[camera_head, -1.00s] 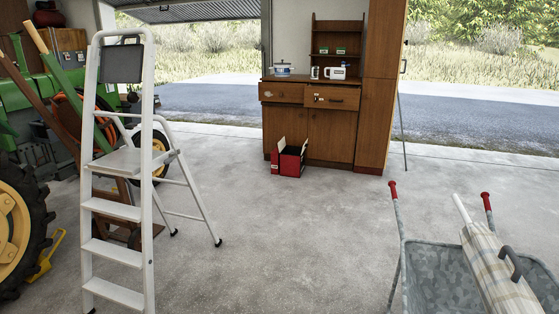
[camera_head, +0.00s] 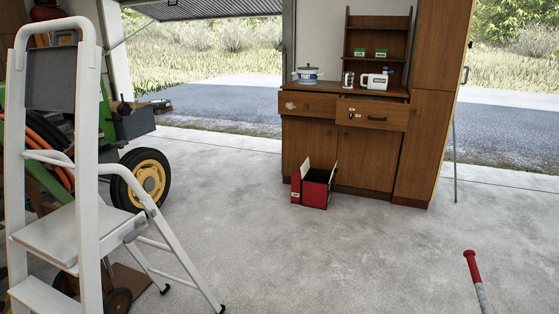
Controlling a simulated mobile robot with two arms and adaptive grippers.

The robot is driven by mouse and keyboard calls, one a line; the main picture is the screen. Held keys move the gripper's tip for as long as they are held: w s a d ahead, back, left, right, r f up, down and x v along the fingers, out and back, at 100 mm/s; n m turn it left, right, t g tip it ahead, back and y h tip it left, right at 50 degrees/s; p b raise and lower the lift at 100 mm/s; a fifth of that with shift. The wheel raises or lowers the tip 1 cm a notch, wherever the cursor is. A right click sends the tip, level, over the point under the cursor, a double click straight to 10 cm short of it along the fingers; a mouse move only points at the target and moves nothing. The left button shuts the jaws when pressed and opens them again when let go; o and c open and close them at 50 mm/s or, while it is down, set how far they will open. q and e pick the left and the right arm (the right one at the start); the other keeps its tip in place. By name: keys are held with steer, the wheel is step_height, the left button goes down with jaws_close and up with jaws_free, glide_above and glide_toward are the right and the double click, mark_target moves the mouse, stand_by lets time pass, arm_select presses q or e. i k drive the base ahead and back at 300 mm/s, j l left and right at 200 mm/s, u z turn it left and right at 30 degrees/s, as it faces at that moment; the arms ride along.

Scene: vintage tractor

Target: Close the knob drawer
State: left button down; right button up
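A brown wooden cabinet (camera_head: 366,160) stands ahead, right of centre, with two drawers side by side under its worktop. The right drawer (camera_head: 398,118) has a dark handle and small pale marks on its front; it seems to stick out a little. The left drawer (camera_head: 310,106) has a pale patch on its front and looks flush or nearly so. I cannot make out a knob clearly on either. Neither of my grippers is in view.
A white stepladder (camera_head: 88,170) stands close on the left, before a green tractor with a yellow-rimmed wheel (camera_head: 150,178). A red box (camera_head: 314,188) sits on the floor against the cabinet. A red-tipped handle (camera_head: 472,267) rises at lower right.

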mark_target(319, 104)
steer(key=i, duration=4.7)
